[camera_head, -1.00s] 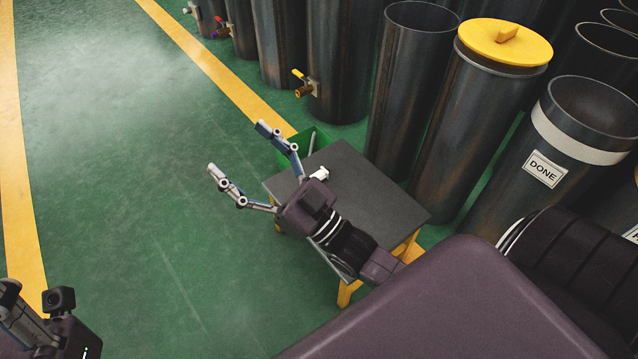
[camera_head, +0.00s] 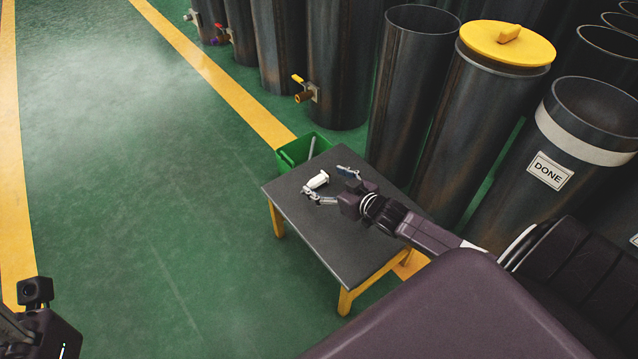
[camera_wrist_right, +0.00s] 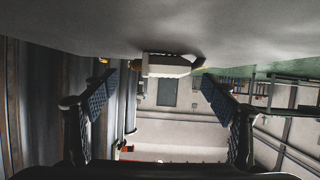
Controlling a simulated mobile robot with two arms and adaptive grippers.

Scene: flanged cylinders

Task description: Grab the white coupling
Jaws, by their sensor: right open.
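The white coupling (camera_head: 317,180) lies on the dark top of a small table (camera_head: 345,250) with yellow legs, near its far left part. My right gripper (camera_head: 331,185) is low over the table, its two fingers spread and pointing at the coupling. In the right wrist view the coupling (camera_wrist_right: 167,66) shows between and beyond the open fingers (camera_wrist_right: 165,95), against the grey table surface, which appears at the top. Nothing is between the fingers' pads. Of my left arm only a dark part shows at the lower left of the head view; its fingers are out of view.
A green bin (camera_head: 292,152) stands at the table's far corner with a light rod-like thing in it. Tall dark cylinders stand behind and right, one with a yellow lid (camera_head: 505,42), one labelled DONE (camera_head: 549,170). Green floor at left is clear.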

